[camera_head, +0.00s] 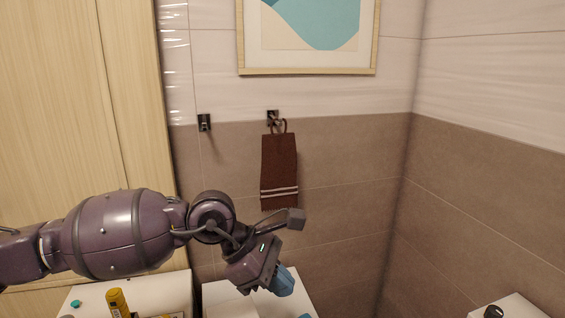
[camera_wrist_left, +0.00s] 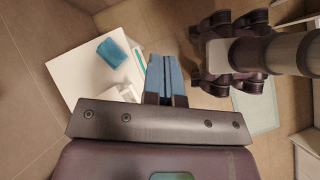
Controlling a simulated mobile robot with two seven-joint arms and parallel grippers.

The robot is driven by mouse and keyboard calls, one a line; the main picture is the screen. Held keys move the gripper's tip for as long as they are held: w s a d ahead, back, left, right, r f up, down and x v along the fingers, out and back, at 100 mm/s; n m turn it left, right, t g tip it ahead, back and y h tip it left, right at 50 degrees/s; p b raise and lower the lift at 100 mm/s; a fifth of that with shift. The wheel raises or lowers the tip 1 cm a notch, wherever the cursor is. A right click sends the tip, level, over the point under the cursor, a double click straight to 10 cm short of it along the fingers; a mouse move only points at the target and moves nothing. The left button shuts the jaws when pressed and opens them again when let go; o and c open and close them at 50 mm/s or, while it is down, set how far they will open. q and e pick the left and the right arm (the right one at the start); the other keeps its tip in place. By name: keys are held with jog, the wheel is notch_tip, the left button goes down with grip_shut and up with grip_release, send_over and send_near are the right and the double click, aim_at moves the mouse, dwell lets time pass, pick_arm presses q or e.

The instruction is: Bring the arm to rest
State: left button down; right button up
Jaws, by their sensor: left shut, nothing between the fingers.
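My left arm (camera_head: 120,231) reaches in from the left in the head view, its dark purple links stretched across the picture above white furniture tops. My left gripper (camera_head: 283,285) hangs at the end of the arm, tilted down, with blue fingers. In the left wrist view the two blue fingers of the left gripper (camera_wrist_left: 164,78) lie side by side, shut with nothing between them. The fingertips appear over or beside a white top (camera_wrist_left: 75,72); the exact height above it cannot be told. My right gripper is in neither view.
A yellow bottle (camera_head: 118,303) stands on a white unit (camera_head: 172,289) below the arm. A blue item (camera_wrist_left: 113,52) lies on the white top. A brown towel (camera_head: 279,170) hangs on the wall behind. A wooden cabinet (camera_head: 80,100) is at left. Room right of the gripper looks free.

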pick_arm(q)
jog(key=d+r+n+t+h, duration=0.2)
jog(key=d+r+n+h, duration=0.3)
jog(key=r+n+h, duration=0.8)
jog(key=w+a+f+n+t+y, duration=0.1)
jog(key=w+a+f+n+t, duration=0.4)
jog(key=n+t, duration=0.75)
jog(key=w+a+f+n+t+y, duration=0.35)
jog(key=a+f+n+y, duration=0.95)
jog(key=n, duration=0.7)
jog(key=s+a+f+n+g+y, duration=0.1)
jog(key=s+a+f+n+y, duration=0.2)
jog(key=f, duration=0.4)
jog(key=s+a+f+n+g+y, duration=0.1)
jog(key=s+a+f+n, duration=0.2)
jog(key=s+a+f, duration=0.25)
jog(key=s+a+f+n+g+y, duration=0.1)
jog(key=s+a+f+n+y, duration=0.15)
jog(key=s+f, duration=0.35)
jog(key=s+a+f+n+g, duration=0.2)
jog(key=s+a+f, duration=0.1)
jog(key=s+f, duration=0.6)
jog(key=shift+s+a+g+y, duration=0.2)
jog(key=shift+s+g+y, duration=0.15)
jog(key=shift+s, duration=0.2)
jog(key=shift+f, duration=0.1)
